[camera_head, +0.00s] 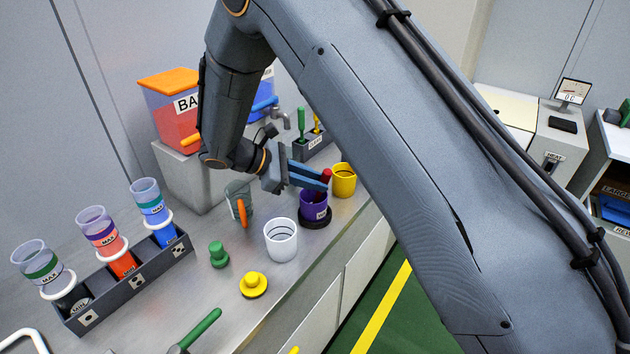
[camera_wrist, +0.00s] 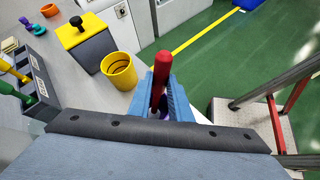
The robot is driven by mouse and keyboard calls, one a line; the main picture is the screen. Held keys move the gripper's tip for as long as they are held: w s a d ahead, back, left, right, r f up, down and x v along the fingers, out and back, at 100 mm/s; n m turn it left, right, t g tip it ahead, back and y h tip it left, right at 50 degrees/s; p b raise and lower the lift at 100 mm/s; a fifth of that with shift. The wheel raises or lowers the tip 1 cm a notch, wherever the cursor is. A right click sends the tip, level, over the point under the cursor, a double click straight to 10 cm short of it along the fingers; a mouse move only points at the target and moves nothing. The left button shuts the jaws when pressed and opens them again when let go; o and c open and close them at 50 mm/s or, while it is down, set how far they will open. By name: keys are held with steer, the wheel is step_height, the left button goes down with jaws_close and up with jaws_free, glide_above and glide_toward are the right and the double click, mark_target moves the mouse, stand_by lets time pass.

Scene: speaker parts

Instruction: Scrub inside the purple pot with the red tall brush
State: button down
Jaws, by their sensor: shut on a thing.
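My gripper (camera_head: 308,176) has blue fingers and is shut on the red tall brush (camera_head: 326,175). In the wrist view the brush's red handle (camera_wrist: 161,74) stands up between the fingertips (camera_wrist: 170,95). The purple pot (camera_head: 314,205) stands on a dark round base on the counter, right below the fingertips. In the wrist view only a sliver of purple shows between the fingers. The brush's lower end is hidden, so I cannot tell how deep it reaches into the pot.
A yellow pot (camera_head: 343,181) stands close behind the purple pot. A white cup (camera_head: 281,240) and a clear beaker (camera_head: 240,200) with an orange item stand nearby. A green knob (camera_head: 218,254) and a yellow knob (camera_head: 253,285) lie in front. The counter's edge runs close on the right.

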steer(key=shift+r, duration=0.1)
step_height(320, 180, up, 10)
steer(key=p, duration=0.6)
steer(key=shift+s+d, duration=0.2)
steer(key=shift+d, duration=0.1)
stand_by(0.5)
stand_by(0.3)
steer(key=shift+r+p, duration=1.25)
steer(key=shift+r, duration=0.9)
